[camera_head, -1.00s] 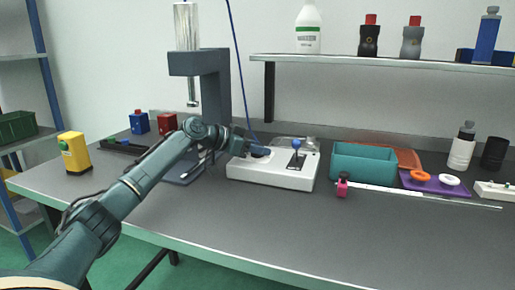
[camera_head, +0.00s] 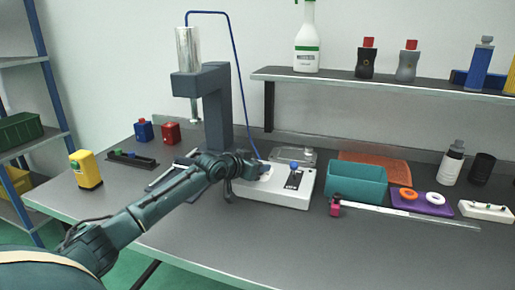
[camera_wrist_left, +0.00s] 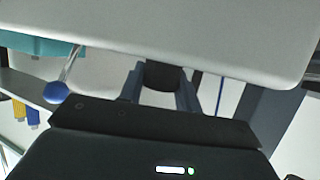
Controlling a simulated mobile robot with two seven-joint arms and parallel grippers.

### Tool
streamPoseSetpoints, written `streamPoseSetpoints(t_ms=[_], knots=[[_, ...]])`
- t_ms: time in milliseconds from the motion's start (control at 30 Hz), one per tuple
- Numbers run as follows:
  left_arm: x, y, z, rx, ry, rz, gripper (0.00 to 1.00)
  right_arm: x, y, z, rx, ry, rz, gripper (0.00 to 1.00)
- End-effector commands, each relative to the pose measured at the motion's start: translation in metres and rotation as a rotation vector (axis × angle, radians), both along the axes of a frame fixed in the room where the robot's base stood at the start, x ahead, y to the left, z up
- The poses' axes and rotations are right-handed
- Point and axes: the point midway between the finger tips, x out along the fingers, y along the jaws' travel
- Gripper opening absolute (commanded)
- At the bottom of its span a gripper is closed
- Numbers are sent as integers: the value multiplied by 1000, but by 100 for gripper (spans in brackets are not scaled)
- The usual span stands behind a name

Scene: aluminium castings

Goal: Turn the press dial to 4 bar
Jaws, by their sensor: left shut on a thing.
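The white control box (camera_head: 273,196) sits on the bench in front of the press (camera_head: 217,110). In the head view my left gripper (camera_head: 260,172) is at the box's back left corner and hides the dial there. In the left wrist view the fingers of my left gripper (camera_wrist_left: 161,88) are shut on a dark round knob, the press dial (camera_wrist_left: 164,76), against the pale box face (camera_wrist_left: 200,30). I cannot read a scale or pointer. A blue-balled lever (camera_head: 294,166) stands on the box to the right of the gripper; it also shows in the left wrist view (camera_wrist_left: 56,92).
A teal bin (camera_head: 355,187) and a pink-ended rod (camera_head: 336,206) lie right of the box. A purple tray (camera_head: 422,206) holds orange and white rings. A yellow block (camera_head: 86,170) stands at the left. The front bench is clear.

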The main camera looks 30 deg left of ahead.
Motion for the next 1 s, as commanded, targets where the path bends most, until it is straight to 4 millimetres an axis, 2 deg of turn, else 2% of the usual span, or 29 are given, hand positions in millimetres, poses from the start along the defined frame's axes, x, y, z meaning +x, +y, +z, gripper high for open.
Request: streamPoseSetpoints(t_ms=[33,300,700,1000], knots=[[-1,-4,8,-6,7,30,11,-1,-1,17,-21,3,7,36],[0,-4,2,-12,4,229,10,-4,-5,33,-102,6,32,36],[1,-3,-3,-11,4,494,10,-5,-7,28,-119,14,32,36],[1,-1,-2,-5,4,592,11,-4,-6,28,-114,8,33,36]])
